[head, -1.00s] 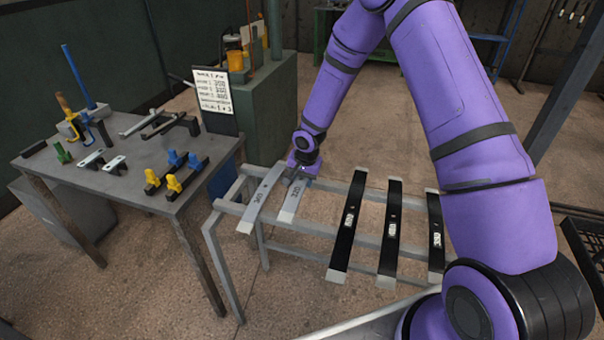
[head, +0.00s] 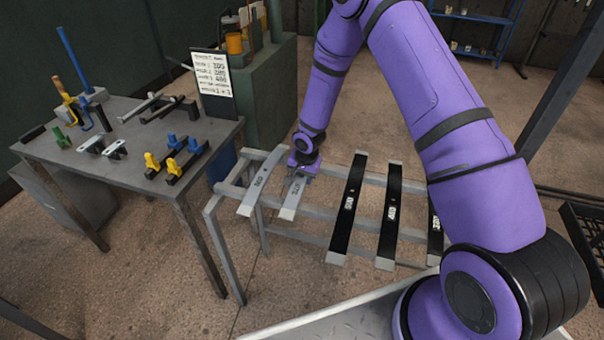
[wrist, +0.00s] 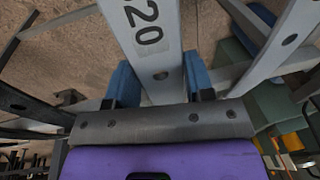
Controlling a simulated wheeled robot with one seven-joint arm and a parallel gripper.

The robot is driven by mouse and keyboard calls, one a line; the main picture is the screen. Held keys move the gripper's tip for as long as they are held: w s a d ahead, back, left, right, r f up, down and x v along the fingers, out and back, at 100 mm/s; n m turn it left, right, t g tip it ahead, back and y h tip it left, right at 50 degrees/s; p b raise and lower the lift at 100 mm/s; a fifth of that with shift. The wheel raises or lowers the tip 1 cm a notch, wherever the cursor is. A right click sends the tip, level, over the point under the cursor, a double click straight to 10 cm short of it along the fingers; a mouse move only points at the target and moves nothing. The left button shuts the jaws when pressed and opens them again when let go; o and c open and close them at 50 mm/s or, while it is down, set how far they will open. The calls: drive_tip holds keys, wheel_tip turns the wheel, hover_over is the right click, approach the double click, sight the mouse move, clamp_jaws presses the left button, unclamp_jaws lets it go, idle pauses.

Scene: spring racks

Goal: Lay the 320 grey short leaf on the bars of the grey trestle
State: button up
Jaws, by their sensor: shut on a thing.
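A grey trestle (head: 215,219) with long bars stands in the middle of the head view. My gripper (head: 302,174) is at its far side, shut on a short grey leaf (head: 291,203). In the wrist view the blue fingers (wrist: 162,85) sit on both sides of this leaf (wrist: 150,40), whose visible digits end in "20". The leaf lies across over the bars, beside another grey leaf (head: 262,183) on its left. I cannot tell whether the held leaf touches the bars.
Several black leaves (head: 346,212) with pale ends lie across the bars to the right; my arm partly covers the rightmost. A grey bench (head: 130,185) with clamps and tools is at left, with a written board (head: 213,80) behind. A bar gap separates the held leaf from the black ones.

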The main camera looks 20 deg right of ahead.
sight(306, 181)
drive_tip(key=o, duration=1.1)
drive_tip(key=r, duration=0.3)
drive_tip(key=s+r, duration=0.1)
drive_tip(key=r, duration=0.3)
drive_tip(key=s+r, duration=0.1)
drive_tip(key=r, duration=0.2)
drive_tip(key=shift+d+r, duration=0.3)
